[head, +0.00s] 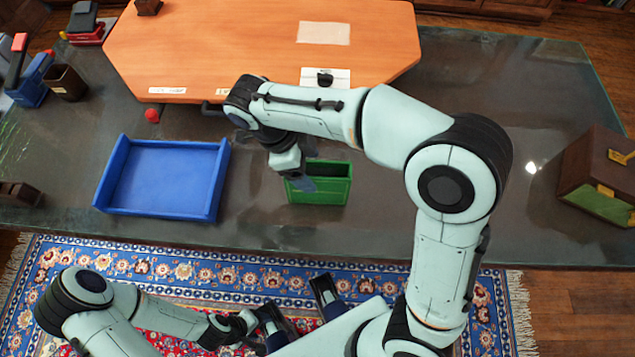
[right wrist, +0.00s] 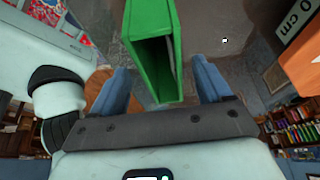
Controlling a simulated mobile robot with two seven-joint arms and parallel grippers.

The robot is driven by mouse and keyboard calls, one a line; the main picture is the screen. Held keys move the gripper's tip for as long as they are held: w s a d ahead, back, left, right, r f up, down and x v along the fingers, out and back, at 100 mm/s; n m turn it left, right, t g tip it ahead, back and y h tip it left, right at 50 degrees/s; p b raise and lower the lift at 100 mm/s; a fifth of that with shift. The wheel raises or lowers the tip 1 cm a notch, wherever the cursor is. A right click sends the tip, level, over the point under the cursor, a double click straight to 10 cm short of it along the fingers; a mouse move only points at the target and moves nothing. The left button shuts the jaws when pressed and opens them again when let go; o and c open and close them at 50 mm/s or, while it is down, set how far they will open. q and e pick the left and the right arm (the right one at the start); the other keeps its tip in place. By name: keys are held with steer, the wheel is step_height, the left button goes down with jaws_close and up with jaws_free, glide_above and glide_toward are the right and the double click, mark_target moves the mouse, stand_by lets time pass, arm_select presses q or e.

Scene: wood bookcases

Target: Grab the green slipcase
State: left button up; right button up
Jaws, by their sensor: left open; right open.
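The green slipcase (head: 333,187) stands on the dark glass-topped table, below the wooden board. Its open, hollow side shows in the right wrist view (right wrist: 135,22). My right gripper (head: 303,183) is over the slipcase's left part and hides some of it. In the right wrist view my open right gripper (right wrist: 164,80) has one blue finger on each side of the slipcase's near end. I cannot tell whether either finger touches it. My left gripper (head: 299,312) is open and empty, low over the patterned rug, away from the slipcase.
A blue tray (head: 160,178) lies left of the slipcase. A wooden board (head: 230,45) with paper labels lies behind it. A small red ball (head: 152,115) is near the board's edge. A brown and green box (head: 595,175) stands at the far right.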

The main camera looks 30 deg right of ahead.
mark_target(318, 184)
steer(key=shift+b+x, duration=0.45)
steer(key=shift+x, duration=2.25)
steer(key=shift+w+r, duration=0.1)
steer(key=c, duration=1.1)
